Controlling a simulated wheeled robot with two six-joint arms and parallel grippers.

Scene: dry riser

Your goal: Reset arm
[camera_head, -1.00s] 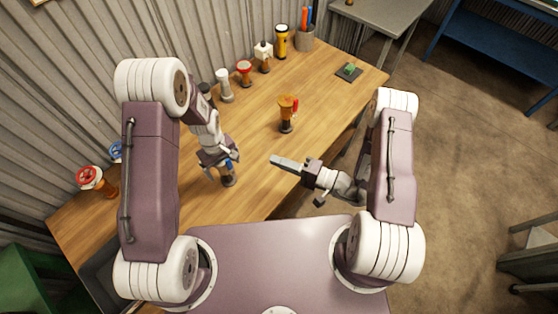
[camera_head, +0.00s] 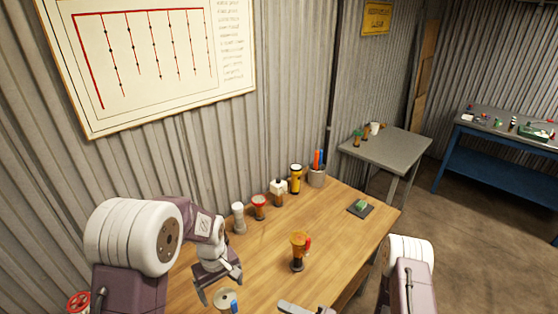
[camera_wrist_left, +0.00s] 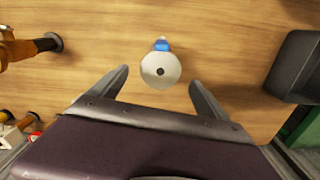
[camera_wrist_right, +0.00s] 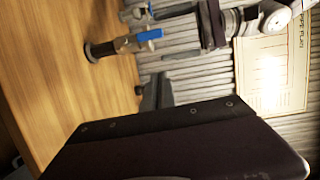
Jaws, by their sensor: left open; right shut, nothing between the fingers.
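My left gripper (camera_head: 222,288) is open, pointing down over the wooden bench. A valve with a round grey top and blue lever (camera_head: 227,300) stands upright below it. In the left wrist view its round top (camera_wrist_left: 160,70) shows between the spread fingers, with a gap on each side. The right wrist view shows this valve (camera_wrist_right: 122,44) just off the left gripper's fingers; I cannot tell whether they touch. My right gripper (camera_wrist_right: 155,92) is shut and empty above the bench's front side. In the head view only part of it (camera_head: 295,307) shows at the bottom edge.
An orange valve with a red lever (camera_head: 299,252) stands mid-bench. A row of fittings, including a red-topped one (camera_head: 259,206) and a yellow one (camera_head: 296,179), lines the wall beside a pen cup (camera_head: 317,177). A dark pad (camera_head: 361,208) lies right. A grey table (camera_head: 388,148) stands beyond.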

